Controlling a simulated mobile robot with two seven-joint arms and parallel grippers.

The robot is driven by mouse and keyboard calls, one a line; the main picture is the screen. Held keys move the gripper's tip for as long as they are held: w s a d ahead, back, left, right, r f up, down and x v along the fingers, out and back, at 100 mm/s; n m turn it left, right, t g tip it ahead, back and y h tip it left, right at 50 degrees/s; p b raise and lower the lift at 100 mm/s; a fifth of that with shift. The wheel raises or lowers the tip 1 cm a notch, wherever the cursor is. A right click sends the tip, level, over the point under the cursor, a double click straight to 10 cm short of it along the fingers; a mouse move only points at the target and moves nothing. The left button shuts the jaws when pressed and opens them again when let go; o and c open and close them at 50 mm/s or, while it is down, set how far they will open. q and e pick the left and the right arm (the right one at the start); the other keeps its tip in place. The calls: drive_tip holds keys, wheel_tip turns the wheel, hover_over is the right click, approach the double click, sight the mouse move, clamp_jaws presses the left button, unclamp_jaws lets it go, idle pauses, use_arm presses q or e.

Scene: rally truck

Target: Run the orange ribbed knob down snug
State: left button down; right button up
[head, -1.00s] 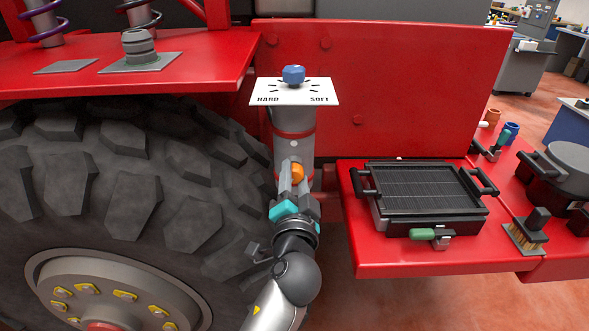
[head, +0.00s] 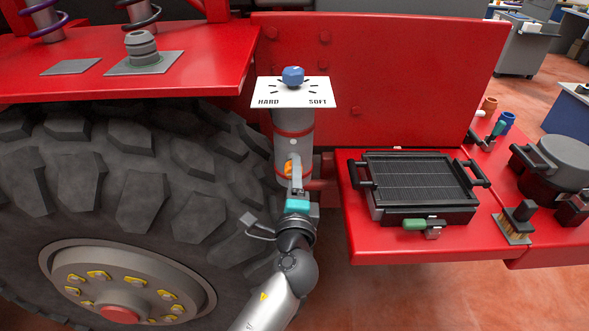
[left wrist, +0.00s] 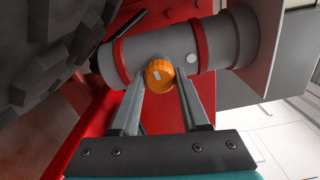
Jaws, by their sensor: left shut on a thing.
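The orange ribbed knob (head: 288,168) sits on the side of a grey upright cylinder (head: 293,150) with red bands, in front of the red truck body. In the left wrist view the knob (left wrist: 159,74) shows its round face with a pale mark, between my two fingertips. My left gripper (head: 293,172) is shut on the knob, its fingers reaching up from below in the head view. The fingers and wrist partly hide the knob in the head view. The gap between knob and cylinder cannot be judged. My right gripper is not in view.
A white HARD/SOFT plate (head: 265,97) with a blue knob (head: 293,76) tops the cylinder. A big tyre (head: 130,180) stands close at left. At right a red shelf (head: 380,249) holds a black grill (head: 418,190), a brush (head: 516,222) and a pot (head: 560,155).

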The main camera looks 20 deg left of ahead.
use_arm(q)
drive_tip(key=shift+m, duration=0.6)
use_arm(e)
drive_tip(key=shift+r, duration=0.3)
use_arm(q)
drive_tip(key=shift+f, duration=0.1)
drive_tip(key=shift+c, duration=1.9)
unclamp_jaws()
